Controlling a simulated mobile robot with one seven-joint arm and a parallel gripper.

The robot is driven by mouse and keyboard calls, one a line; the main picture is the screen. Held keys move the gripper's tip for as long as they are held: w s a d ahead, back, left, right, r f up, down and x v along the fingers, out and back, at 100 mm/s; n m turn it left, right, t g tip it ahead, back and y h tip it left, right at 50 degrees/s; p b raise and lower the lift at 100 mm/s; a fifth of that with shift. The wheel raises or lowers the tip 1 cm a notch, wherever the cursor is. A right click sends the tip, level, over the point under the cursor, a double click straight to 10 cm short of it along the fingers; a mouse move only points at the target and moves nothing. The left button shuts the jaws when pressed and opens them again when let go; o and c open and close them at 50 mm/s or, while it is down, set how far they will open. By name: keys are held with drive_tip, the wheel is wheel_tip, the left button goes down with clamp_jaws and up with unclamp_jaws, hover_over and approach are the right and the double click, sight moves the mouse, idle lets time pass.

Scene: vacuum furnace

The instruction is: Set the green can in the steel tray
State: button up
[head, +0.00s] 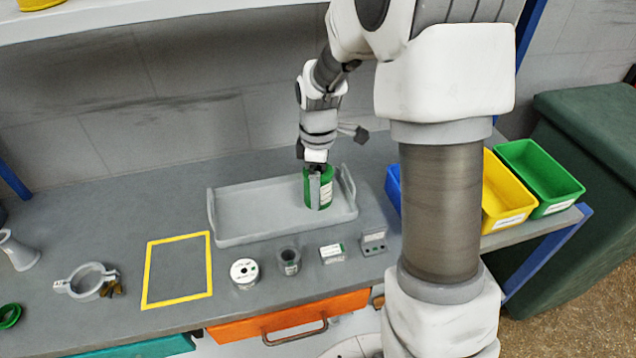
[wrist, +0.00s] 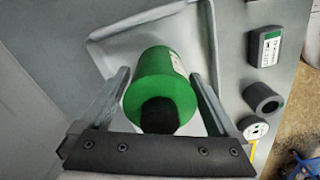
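The green can (head: 327,192) stands upright inside the steel tray (head: 245,212), near its right end. In the wrist view the can (wrist: 168,80) lies between my two fingers, its dark round top opening toward the camera. My gripper (head: 314,190) points straight down over the can, with a finger reaching down its near side. In the wrist view my fingers (wrist: 160,74) are spread on either side of the can, with narrow gaps showing toward the tips. The can's base is partly hidden by the finger and tray wall.
A spool (head: 244,272), a dark grey ring (head: 289,261), a small white box (head: 332,253) and a grey block (head: 374,241) stand before the tray. A yellow outlined square (head: 178,270) lies empty at left. Yellow (head: 506,195) and green (head: 540,177) bins stand at right.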

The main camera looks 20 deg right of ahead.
drive_tip(key=shift+r, duration=0.1)
wheel_tip(320, 180, up, 8)
drive_tip(key=shift+f+p, duration=0.2)
drive_tip(key=shift+p, duration=0.55)
drive_tip(key=s+r+m+t, duration=0.2)
drive_tip(key=s+r+m, duration=0.4)
drive_tip(key=s, duration=0.4)
drive_tip(key=s+r+m+t, duration=0.3)
drive_tip(key=s+r+m, duration=0.3)
drive_tip(key=s, duration=0.4)
drive_tip(key=shift+s+a+m+t, duration=0.2)
drive_tip(key=shift+m+t, duration=0.1)
drive_tip(key=shift+m, duration=0.5)
drive_tip(key=shift+r, duration=0.2)
